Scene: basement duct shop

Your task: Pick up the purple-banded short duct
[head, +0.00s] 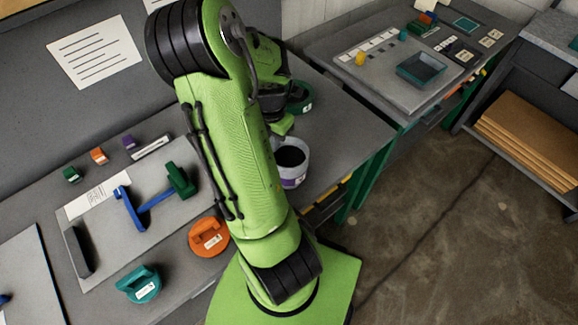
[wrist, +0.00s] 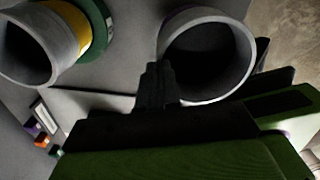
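The purple-banded short duct (head: 301,172) stands upright on the bench, or very slightly above it, near its right edge in the head view. It is a grey open-topped cylinder with a purple patch low on its side.
In the wrist view a second duct (wrist: 54,62) with a yellow band stands left, beside a green ring (wrist: 98,30). Orange (head: 209,238) and teal (head: 138,285) handled discs and a blue-and-green tool (head: 150,200) lie on the left bench. A side bench holds a tray (head: 421,69).

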